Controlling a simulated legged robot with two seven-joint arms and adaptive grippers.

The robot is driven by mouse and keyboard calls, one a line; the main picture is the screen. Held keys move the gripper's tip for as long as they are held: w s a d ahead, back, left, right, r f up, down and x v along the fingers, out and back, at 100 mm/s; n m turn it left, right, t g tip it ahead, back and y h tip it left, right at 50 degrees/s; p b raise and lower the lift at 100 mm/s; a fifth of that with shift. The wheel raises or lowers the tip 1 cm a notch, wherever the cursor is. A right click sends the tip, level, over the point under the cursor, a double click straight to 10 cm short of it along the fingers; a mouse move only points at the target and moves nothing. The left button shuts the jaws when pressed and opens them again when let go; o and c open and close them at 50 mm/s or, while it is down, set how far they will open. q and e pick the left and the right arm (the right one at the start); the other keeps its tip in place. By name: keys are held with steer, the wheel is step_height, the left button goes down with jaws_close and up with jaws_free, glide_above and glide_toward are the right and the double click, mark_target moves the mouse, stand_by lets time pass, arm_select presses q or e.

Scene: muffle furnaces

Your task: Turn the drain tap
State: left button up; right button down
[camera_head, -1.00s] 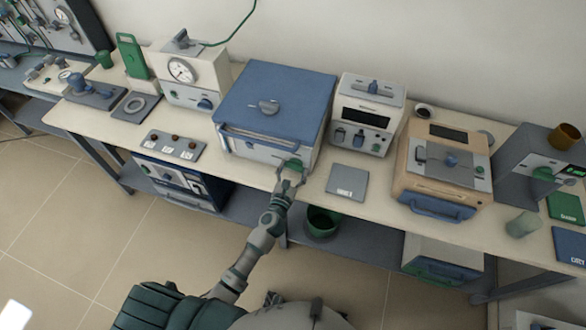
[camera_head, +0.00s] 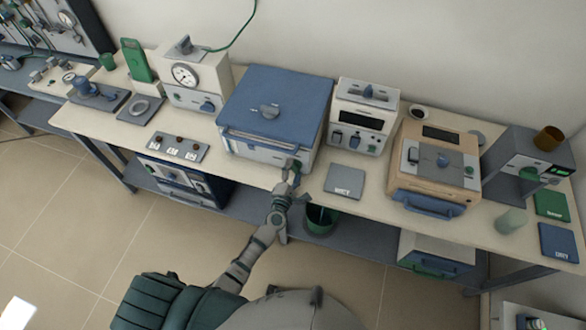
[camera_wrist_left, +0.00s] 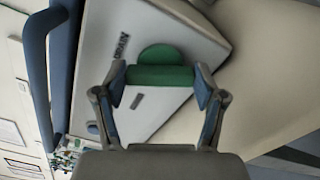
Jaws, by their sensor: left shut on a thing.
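The drain tap (camera_wrist_left: 160,74) is green, with a bar-shaped handle and a rounded part behind it. It sits on the pale front panel of the blue-lidded box (camera_head: 275,105), beside the printed word "DRAIN". My left gripper (camera_wrist_left: 160,88) has one fingertip at each end of the bar and is shut on it. In the head view, my left gripper (camera_head: 291,176) is at the lower right of the box's front and mostly hides the tap. My right gripper is not in view.
A grey card (camera_head: 345,181) lies right of the gripper. A beige device with a blue handle (camera_head: 425,204) stands further right. A plate with several knobs (camera_head: 178,146) lies to the left. A green bucket (camera_head: 321,218) stands on the shelf below.

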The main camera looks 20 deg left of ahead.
arm_select(q)
steer(key=m+p, duration=0.1)
steer(key=m, duration=0.2)
steer(key=shift+s+d+f, duration=0.1)
steer(key=shift+f, duration=0.05)
steer(key=shift+f+m+p, duration=0.15)
steer(key=shift+m+p, duration=0.25)
steer(key=shift+m, duration=0.6)
steer(key=shift+f, duration=0.1)
steer(key=o, duration=1)
steer(key=shift+c, duration=0.2)
steer(key=shift+o, duration=0.9)
